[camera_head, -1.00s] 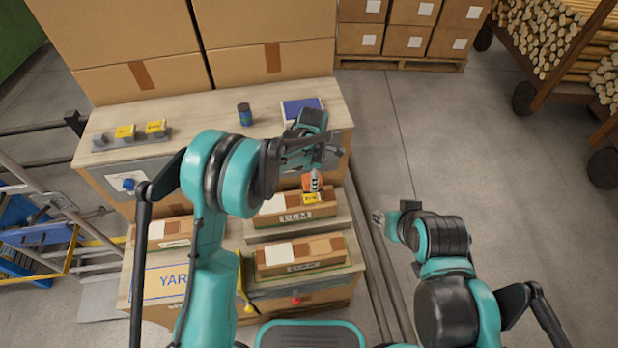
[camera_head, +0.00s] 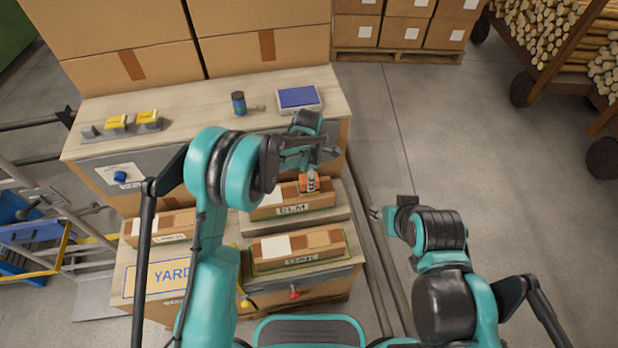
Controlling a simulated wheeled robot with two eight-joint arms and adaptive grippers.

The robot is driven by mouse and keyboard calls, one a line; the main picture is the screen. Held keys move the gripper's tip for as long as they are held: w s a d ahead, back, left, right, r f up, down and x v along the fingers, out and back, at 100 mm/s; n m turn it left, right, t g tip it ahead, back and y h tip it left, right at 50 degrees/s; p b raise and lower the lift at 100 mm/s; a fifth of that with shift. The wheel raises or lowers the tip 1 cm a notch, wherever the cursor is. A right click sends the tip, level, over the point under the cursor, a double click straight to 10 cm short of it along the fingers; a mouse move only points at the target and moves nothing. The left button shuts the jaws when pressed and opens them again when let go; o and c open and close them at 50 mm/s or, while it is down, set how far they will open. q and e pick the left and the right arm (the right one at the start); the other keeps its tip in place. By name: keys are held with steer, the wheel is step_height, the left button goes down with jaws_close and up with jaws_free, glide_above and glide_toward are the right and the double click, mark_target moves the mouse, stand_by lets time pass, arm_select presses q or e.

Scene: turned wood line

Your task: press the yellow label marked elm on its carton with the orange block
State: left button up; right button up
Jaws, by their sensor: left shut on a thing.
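The elm carton (camera_head: 265,212) is a long box with a white and brown top and an ELM plate on its front. It stands on the raised step in the middle. The orange block (camera_head: 307,184) is in my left gripper (camera_head: 311,174), low at the right part of the elm carton's top. My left gripper is shut on the block, partly hidden by my wrist. The yellow label under the block is not visible; I cannot tell whether the block touches the carton. My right gripper (camera_head: 376,213) hangs right of the cartons, over the floor, its jaws unclear.
A carton marked OAK (camera_head: 265,264) stands in front, another carton (camera_head: 146,229) at left. Two yellow labels sit on a grey holder (camera_head: 88,134) on the bench. A dark jar (camera_head: 238,104) and a blue-topped device (camera_head: 298,97) stand behind.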

arm_select(q)
steer(key=shift+f+b, duration=0.55)
stand_by(1.9)
steer(key=shift+r, duration=0.1)
steer(key=shift+r+p, duration=2.05)
steer(key=shift+r, duration=1.4)
